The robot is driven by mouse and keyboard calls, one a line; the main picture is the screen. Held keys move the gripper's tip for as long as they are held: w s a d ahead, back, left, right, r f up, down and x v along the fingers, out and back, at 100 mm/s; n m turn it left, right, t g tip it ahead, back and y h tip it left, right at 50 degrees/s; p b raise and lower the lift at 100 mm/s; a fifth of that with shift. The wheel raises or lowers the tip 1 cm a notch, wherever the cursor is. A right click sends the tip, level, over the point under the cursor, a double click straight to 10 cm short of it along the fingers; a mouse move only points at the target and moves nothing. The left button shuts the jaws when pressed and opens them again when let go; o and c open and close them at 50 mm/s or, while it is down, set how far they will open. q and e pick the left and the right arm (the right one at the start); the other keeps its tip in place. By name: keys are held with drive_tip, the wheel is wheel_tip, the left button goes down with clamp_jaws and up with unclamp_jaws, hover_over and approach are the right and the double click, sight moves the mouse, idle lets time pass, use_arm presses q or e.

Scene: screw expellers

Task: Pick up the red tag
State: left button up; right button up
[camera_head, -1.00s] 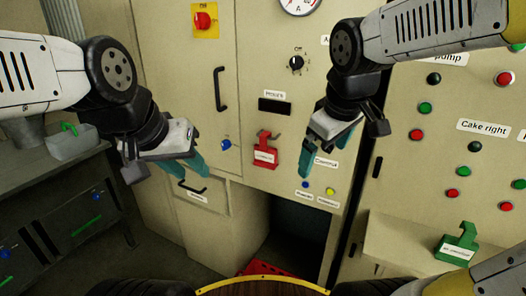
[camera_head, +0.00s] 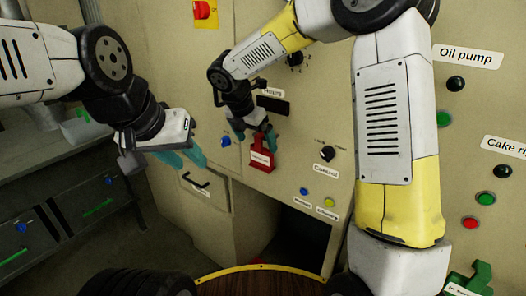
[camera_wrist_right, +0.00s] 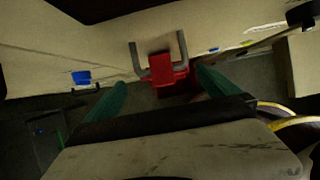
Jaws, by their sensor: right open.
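The red tag (camera_head: 262,155) hangs on the beige cabinet front, with a white label on it. It also shows in the right wrist view (camera_wrist_right: 161,70), where a grey U-shaped shackle stands out of its red body. My right gripper (camera_head: 255,132) is at the top of the tag in the head view. In the right wrist view the green fingers (camera_wrist_right: 155,90) are open, one on each side of the tag, with a gap on the left. My left gripper (camera_head: 190,157) is left of the tag, away from it, with green fingers; its opening is unclear.
A black selector knob (camera_head: 327,154) sits right of the tag, and a blue button (camera_head: 226,141) sits left of it. A drawer handle (camera_head: 195,181) is below left. A green tag (camera_head: 470,281) is at the lower right. A grey workbench (camera_head: 50,170) stands at the left.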

sight(259, 149)
drive_tip(key=x, duration=0.4)
drive_tip(key=s+x, duration=0.1)
drive_tip(key=x, duration=0.1)
drive_tip(key=shift+w+d+f, duration=0.2)
drive_tip(key=shift+f, duration=0.25)
drive_tip(key=c, duration=1.5)
drive_tip(key=shift+o, duration=0.2)
drive_tip(key=shift+r, duration=0.1)
